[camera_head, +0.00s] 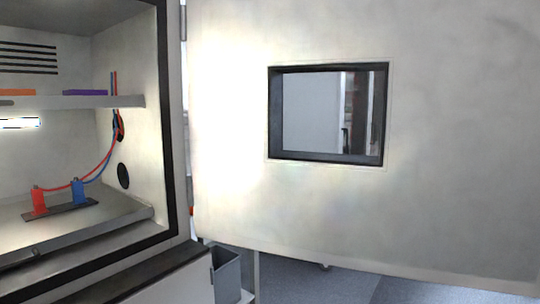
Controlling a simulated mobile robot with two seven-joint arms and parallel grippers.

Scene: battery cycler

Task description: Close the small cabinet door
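The small cabinet (176,120) stands at the left with its lit interior showing. Its door (450,150) stands wide open and fills the middle and right of the view. The door is a pale panel with a dark-framed window (325,112). Its hinge side is next to the cabinet's right front edge, and its far right edge runs out of view. A hinge (183,20) shows at the top. Neither of my grippers is in view.
Inside the cabinet, a shelf (60,102) sits above a tray with red (39,201) and blue (78,191) clips on cables. A grey bin (226,272) stands below the door near the cabinet. Blue-grey floor (300,285) shows under the door.

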